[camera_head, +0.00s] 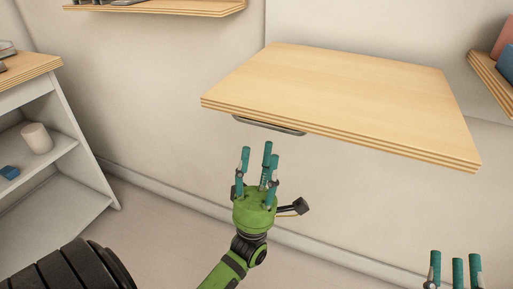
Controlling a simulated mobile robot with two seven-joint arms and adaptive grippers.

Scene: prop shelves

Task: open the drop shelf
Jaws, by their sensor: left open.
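The drop shelf (345,92) is a light wooden panel with a layered edge, standing out roughly level from the wall. A dark grey handle (268,126) hangs under its front edge, toward the left corner. My green left gripper (257,160) is open and empty, with its teal fingers pointing up just below the handle and apart from it. My right gripper (455,265) shows only its teal fingers at the bottom right corner. They are spread and empty, well below the shelf's right corner.
A white shelf unit (80,150) with a wooden top stands at left, holding a cream cup (37,138) and a blue block (9,172). Wall shelves show at top left (190,6) and at right (489,75). The floor below the drop shelf is clear.

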